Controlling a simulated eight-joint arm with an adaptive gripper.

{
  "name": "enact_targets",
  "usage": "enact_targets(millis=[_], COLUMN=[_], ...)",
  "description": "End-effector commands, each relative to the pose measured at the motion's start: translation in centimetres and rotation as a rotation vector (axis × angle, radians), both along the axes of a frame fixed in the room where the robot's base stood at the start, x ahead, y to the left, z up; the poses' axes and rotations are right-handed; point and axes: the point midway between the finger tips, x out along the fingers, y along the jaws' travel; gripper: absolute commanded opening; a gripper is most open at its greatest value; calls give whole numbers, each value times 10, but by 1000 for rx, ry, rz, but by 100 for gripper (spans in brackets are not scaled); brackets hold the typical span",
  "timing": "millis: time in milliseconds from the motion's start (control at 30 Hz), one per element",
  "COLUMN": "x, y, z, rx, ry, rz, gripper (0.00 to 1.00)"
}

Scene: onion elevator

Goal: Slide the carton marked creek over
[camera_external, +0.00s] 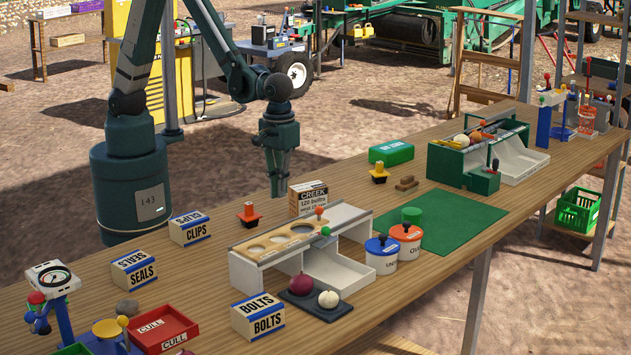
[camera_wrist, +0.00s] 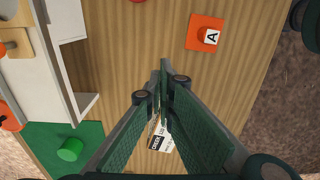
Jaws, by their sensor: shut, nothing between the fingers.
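The carton marked CREEK (camera_external: 307,200) stands upright on the wooden table behind the white sizing stand, its black lettering facing the camera. My gripper (camera_external: 276,192) points down just left of the carton in the external view, its fingers shut with nothing held. In the wrist view my gripper (camera_wrist: 165,68) is shut, and the carton (camera_wrist: 163,143) shows only in part, mostly hidden by the fingers. I cannot tell whether the fingers touch the carton.
The white sizing stand (camera_external: 250,272) stands in front of the carton. An orange-based knob block (camera_external: 248,219) and the CLIPS box (camera_external: 190,230) are to the left. A yellow knob block (camera_external: 379,175) and green mat (camera_external: 462,222) are to the right. Table behind the carton is narrow.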

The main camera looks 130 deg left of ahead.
Motion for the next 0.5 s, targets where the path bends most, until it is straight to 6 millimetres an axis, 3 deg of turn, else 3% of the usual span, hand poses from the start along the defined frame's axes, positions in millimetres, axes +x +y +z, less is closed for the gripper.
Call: enact_targets(millis=[500], x=[1], y=[0], z=[-61], rx=[0], ry=[0], rz=[0], gripper=[0])
